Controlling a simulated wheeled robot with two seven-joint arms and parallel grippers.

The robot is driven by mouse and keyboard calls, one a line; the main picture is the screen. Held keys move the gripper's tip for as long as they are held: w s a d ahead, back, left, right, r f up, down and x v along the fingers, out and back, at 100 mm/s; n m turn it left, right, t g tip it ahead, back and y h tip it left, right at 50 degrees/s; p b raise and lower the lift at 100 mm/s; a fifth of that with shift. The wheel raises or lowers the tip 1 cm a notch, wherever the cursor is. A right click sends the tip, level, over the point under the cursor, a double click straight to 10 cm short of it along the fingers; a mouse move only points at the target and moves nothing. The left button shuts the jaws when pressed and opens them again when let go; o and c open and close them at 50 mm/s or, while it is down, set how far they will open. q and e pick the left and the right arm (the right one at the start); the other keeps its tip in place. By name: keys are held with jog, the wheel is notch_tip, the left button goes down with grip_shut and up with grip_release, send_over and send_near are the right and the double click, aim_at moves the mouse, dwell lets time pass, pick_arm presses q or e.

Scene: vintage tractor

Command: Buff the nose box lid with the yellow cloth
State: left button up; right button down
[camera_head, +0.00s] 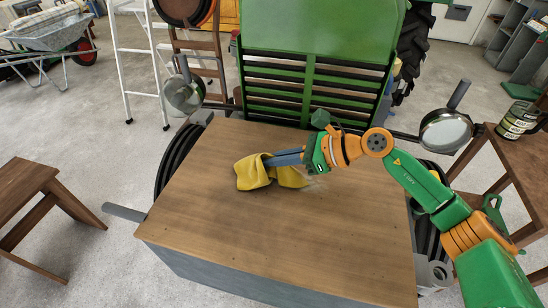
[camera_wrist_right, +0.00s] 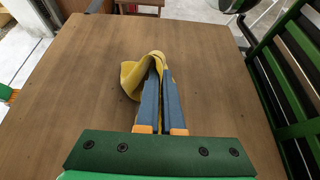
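The nose box lid (camera_head: 280,235) is a flat brown wooden top on a grey box in front of the green tractor. It fills most of the right wrist view (camera_wrist_right: 85,85). The yellow cloth (camera_head: 253,173) lies bunched on the lid, left of its middle and toward the tractor. My right gripper (camera_head: 274,160) reaches in from the right with its blue fingers closed on the cloth. In the right wrist view, the cloth (camera_wrist_right: 135,76) bulges out to the left of the two fingers (camera_wrist_right: 161,75). A small pale patch lies on the lid beside the gripper. My left gripper is not in view.
The green tractor grille (camera_head: 315,85) stands behind the lid, with a round lamp on each side (camera_head: 183,95) (camera_head: 445,130). A wooden stool (camera_head: 25,195) is at the left. A wooden table at the right bears tins (camera_head: 517,120). The lid's front half is clear.

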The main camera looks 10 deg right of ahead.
jog(key=c, duration=1)
grip_release()
jog(key=shift+s+r, duration=0.1)
jog(key=shift+r, duration=0.05)
jog(key=o, duration=1)
jog(key=shift+f+b, duration=1.65)
jog(key=shift+f, duration=0.05)
jog(key=shift+r, duration=0.1)
jog(key=c, duration=0.3)
grip_shut()
